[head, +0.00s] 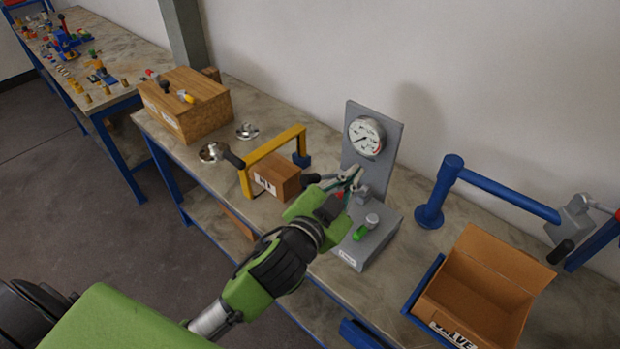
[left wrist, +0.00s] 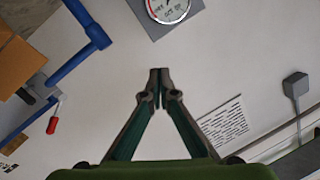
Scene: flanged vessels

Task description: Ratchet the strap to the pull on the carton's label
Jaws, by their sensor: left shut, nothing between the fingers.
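An open brown carton (head: 478,290) stands at the right of the bench, with a printed label (head: 455,335) low on its front, partly cut off by the frame. A blue post and arm (head: 505,195) stand behind it, with a grey block (head: 577,215) and a silver lever at the arm's right end. In the left wrist view the carton (left wrist: 15,62) and the red-handled lever (left wrist: 53,122) are at the left. I cannot make out a strap or the label's figure. My left gripper (head: 352,180) is shut and empty in front of the gauge stand, away from the carton; its tips (left wrist: 158,76) meet. My right gripper is out of view.
A grey gauge stand (head: 390,140) is close by my left gripper. A yellow frame (head: 275,150) with a small brown box (head: 278,180) stands left of it. A larger brown box (head: 200,105) is farther left.

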